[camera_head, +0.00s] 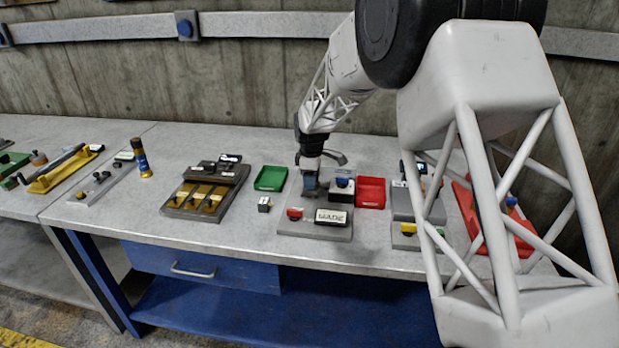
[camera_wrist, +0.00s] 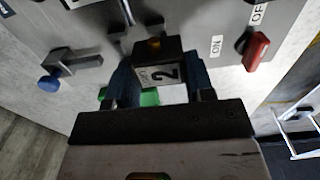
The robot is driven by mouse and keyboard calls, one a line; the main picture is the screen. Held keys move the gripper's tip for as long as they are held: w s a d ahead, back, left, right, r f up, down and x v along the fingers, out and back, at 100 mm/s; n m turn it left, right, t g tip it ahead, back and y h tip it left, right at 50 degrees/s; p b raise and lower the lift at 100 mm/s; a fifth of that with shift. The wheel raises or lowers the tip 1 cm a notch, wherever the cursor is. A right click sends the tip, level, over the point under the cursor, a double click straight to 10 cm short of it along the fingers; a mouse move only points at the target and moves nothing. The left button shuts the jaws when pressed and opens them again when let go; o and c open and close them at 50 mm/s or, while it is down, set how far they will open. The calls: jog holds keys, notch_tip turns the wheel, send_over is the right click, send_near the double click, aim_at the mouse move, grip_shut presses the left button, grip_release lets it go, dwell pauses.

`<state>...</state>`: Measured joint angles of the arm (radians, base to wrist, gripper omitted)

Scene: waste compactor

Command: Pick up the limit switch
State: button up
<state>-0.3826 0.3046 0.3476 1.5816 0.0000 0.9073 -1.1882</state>
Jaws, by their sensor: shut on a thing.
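My gripper (camera_head: 309,186) is over the back middle of the bench in the head view, just left of a blue-topped block. In the wrist view, my gripper (camera_wrist: 160,75) has its two blue fingers on either side of a dark block, which I take to be the limit switch (camera_wrist: 158,70). In the head view the held block is largely hidden by the gripper. I cannot tell whether it touches the surface below.
A green tray (camera_head: 270,178) and a red tray (camera_head: 371,192) flank my gripper. A grey panel (camera_head: 316,231) with a red button lies in front. A small labelled cube (camera_head: 264,204) stands at left. A red ON/OFF lever (camera_wrist: 256,50) shows in the wrist view.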

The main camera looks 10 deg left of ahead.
jog(key=s+d, duration=0.1)
jog(key=s, duration=0.3)
jog(key=s+d+r, duration=0.1)
jog(key=s+d, duration=0.1)
jog(key=s, duration=0.2)
jog(key=s+d, duration=0.1)
jog(key=s, duration=0.3)
jog(key=shift+s+d+r, duration=0.15)
jog(key=shift+d, duration=0.25)
dwell(0.3)
jog(key=w+a, duration=0.2)
jog(key=a, duration=0.2)
jog(key=w+a+f, duration=0.1)
jog(key=w+a, duration=0.1)
jog(key=a, duration=0.2)
jog(key=w+a, duration=0.3)
jog(key=a, duration=0.1)
jog(key=shift+f, duration=0.15)
jog(key=shift+w+a+f, duration=0.1)
jog(key=shift+w+a, duration=0.1)
jog(key=shift+a, duration=0.3)
jog(key=shift+w+a+f, duration=0.1)
jog(key=shift+w+a, duration=0.1)
jog(key=shift+a, duration=0.25)
jog(key=shift+w, duration=0.1)
send_over(271, 180)
jog(key=shift+f, duration=0.7)
